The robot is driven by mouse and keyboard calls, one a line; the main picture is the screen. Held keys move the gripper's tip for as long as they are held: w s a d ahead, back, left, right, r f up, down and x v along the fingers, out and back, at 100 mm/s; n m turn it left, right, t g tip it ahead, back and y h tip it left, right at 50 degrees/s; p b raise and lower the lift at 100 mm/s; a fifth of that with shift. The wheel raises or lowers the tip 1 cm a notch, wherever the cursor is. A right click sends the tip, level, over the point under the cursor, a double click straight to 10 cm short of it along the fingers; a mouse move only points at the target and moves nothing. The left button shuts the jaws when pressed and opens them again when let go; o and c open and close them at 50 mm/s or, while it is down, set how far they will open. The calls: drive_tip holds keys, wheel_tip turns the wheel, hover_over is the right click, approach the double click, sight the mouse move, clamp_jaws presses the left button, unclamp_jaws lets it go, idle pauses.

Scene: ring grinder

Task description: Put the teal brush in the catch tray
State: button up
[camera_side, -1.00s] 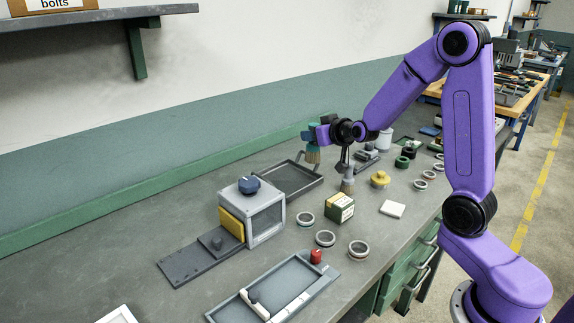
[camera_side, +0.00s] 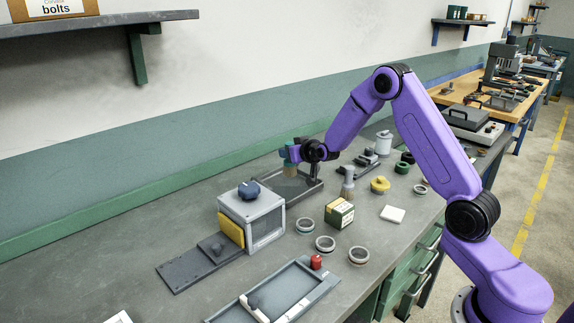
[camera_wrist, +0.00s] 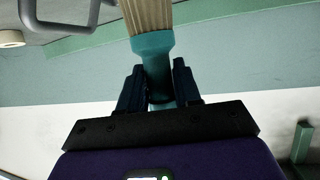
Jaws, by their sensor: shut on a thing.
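The teal brush (camera_side: 290,153) is held upright, bristles down, in my gripper (camera_side: 297,151). In the wrist view the shut jaws (camera_wrist: 160,88) grip its teal handle (camera_wrist: 153,45), with the pale bristles (camera_wrist: 150,14) at the top of the picture. A grey handle (camera_wrist: 60,22) shows in the wrist view.
A grey box machine with a blue knob (camera_side: 249,190) stands left of the tray. A grey upright brush-like thing (camera_side: 347,181), a green-and-cream box (camera_side: 339,213) and a yellow knob (camera_side: 380,184) stand to the right. Several rings lie in front. Bench along the wall is clear at left.

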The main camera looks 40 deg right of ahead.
sight(287, 164)
drive_tip(key=shift+w+d+f, duration=0.2)
drive_tip(key=shift+w+f, duration=0.7)
drive_tip(key=shift+f, duration=1.75)
drive_tip(key=shift+f, duration=0.15)
drive_tip(key=o, duration=1.1)
drive_tip(key=shift+c, duration=0.2)
drive_tip(key=shift+r, duration=0.2)
drive_tip(key=v, duration=1.2)
